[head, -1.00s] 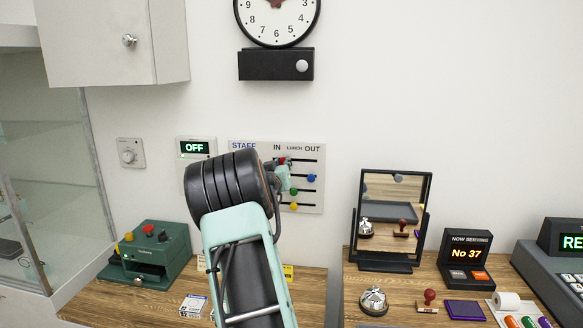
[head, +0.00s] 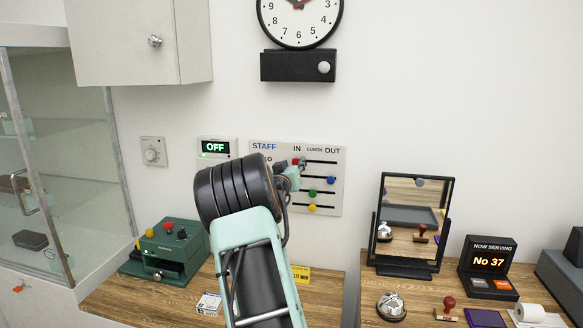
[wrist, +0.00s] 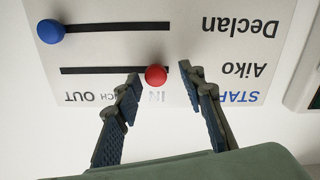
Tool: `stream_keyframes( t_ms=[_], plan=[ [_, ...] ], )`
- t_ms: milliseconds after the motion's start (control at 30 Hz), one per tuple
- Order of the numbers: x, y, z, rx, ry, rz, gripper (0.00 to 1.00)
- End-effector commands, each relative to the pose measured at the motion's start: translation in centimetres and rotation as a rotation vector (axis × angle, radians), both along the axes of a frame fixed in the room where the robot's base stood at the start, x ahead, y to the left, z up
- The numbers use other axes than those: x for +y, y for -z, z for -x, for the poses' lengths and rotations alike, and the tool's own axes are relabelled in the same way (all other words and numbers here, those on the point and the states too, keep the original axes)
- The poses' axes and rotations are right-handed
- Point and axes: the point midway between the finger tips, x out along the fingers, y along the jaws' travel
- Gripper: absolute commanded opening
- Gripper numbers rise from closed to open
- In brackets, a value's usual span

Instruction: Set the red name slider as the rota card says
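The white staff board (head: 337,199) hangs on the wall, with dark slots and coloured knobs. The red knob (wrist: 156,74) is in the Aiko row, at the slot's IN end; the wrist view shows the board upside down. The red knob also shows in the head view (head: 296,162), partly behind my gripper. My gripper (wrist: 159,73) is open, one finger on each side of the red knob; I see gaps on both sides. The blue knob (wrist: 50,31) is at the OUT end of the Declan row. I cannot tell which card is the rota card.
A yellow card (head: 301,274) stands on the wooden counter behind my arm, its text too small to read. Green (head: 314,194) and yellow (head: 311,208) knobs sit on lower rows. A green machine (head: 165,253) stands left, a mirror (head: 447,200) right. A wall cabinet (head: 135,40) hangs upper left.

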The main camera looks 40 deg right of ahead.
Motion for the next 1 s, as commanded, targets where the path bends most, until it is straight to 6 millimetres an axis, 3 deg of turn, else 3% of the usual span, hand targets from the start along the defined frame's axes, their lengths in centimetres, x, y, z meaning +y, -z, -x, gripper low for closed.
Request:
stream_keyframes(
  t_ms=[167, 700, 1000],
  plan=[
    [1.0, -0.1, 0.8, -0.001, 0.0, -0.001, 0.37],
    [7.9, -0.1, 6.2, -0.001, -0.003, 0.0, 0.37],
    [9.4, -0.1, 7.4, -0.001, -0.001, 0.0, 0.37]
  ],
)
